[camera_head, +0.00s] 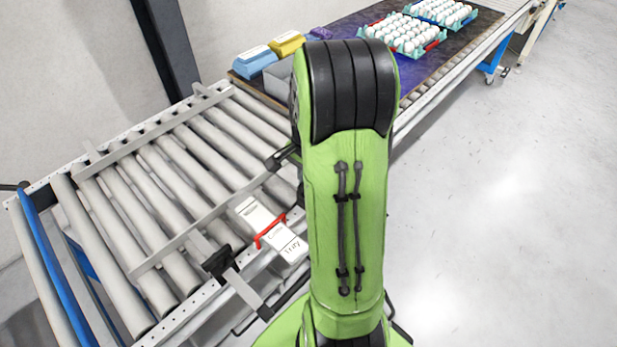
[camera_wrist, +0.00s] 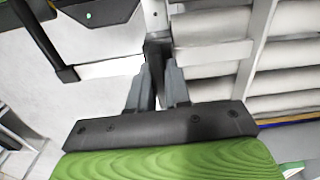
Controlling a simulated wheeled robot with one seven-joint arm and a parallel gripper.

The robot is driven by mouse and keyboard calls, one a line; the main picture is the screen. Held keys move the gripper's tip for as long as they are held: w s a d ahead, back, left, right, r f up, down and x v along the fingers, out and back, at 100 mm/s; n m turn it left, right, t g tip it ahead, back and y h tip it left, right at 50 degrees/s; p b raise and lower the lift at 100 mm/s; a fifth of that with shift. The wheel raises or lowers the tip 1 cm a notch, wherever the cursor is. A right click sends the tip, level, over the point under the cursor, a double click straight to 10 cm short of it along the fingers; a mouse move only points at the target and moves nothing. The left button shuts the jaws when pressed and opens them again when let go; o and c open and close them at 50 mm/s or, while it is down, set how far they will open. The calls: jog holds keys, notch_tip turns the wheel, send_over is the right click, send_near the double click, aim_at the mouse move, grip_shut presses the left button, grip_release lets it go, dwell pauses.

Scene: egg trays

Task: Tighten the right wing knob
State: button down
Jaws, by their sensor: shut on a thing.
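My gripper (camera_wrist: 158,68) shows in the wrist view, its two grey fingers closed around a narrow dark piece (camera_wrist: 155,50). This looks like the wing knob on the side frame of the roller conveyor; its outline is partly hidden by the fingers, so I cannot tell its angle. In the head view my green arm covers the gripper. A black part (camera_head: 284,156) shows just left of the arm, partly hidden. Another black knob (camera_head: 217,262) sits at the lower left on the guide rail's bracket, clear of my arm.
A metal guide rail (camera_head: 180,249) crosses the rollers. Egg trays (camera_head: 408,50) stand on the dark table at the back, with blue and yellow cartons (camera_head: 287,45). The floor on the right is clear.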

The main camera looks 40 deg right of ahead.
dwell(0.5)
jog(key=c, duration=1.1)
grip_release()
